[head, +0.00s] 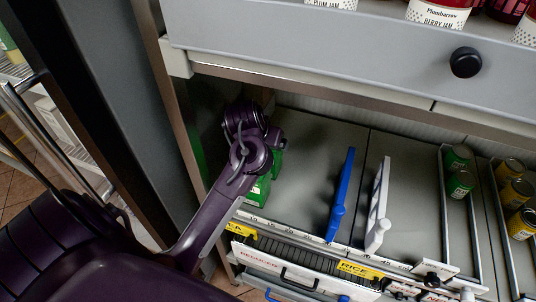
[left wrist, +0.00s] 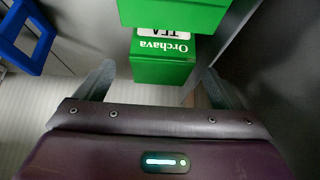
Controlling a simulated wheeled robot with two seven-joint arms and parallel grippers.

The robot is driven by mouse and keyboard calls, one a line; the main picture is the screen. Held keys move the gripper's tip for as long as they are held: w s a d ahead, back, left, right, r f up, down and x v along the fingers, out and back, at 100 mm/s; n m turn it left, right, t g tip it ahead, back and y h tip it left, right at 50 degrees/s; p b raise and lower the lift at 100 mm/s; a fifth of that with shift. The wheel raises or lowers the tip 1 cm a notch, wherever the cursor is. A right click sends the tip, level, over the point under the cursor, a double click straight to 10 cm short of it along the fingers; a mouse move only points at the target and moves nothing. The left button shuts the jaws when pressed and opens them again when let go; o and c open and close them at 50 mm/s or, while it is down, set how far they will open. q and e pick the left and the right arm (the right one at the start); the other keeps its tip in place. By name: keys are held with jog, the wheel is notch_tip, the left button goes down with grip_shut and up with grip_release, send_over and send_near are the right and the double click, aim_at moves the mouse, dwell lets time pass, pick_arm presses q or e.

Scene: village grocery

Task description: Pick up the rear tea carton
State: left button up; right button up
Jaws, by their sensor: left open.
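Two green tea cartons stand one behind the other in the left lane of the shelf. In the left wrist view the rear tea carton (left wrist: 162,62), lettered "Orchava", shows below the front carton (left wrist: 172,12), which overlaps its label. My left gripper (left wrist: 160,76) is open, with one finger on each side of the rear carton and a gap visible on both sides. In the head view the front carton (head: 261,190) shows below my left wrist. My arm hides most of the rear carton and the fingertips there. My right gripper is in neither view.
A blue divider (head: 341,195) and a white divider (head: 378,208) stand to the right on the shelf. Green cans (head: 460,184) and yellow cans (head: 515,193) are farther right. An upper shelf front (head: 320,42) overhangs, and an upright post (head: 176,100) is close at left.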

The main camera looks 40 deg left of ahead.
pick_arm(q)
jog(key=x, duration=0.3)
jog(key=shift+w+f, duration=0.1)
jog(key=shift+w, duration=0.1)
jog(key=shift+w+a+f+b, duration=0.2)
jog(key=shift+w+f+b, duration=0.2)
jog(key=shift+f, duration=0.15)
jog(key=c, duration=1)
jog(key=shift+c, duration=0.4)
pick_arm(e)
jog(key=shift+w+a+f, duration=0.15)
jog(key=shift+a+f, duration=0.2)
pick_arm(q)
jog(key=shift+r, duration=0.15)
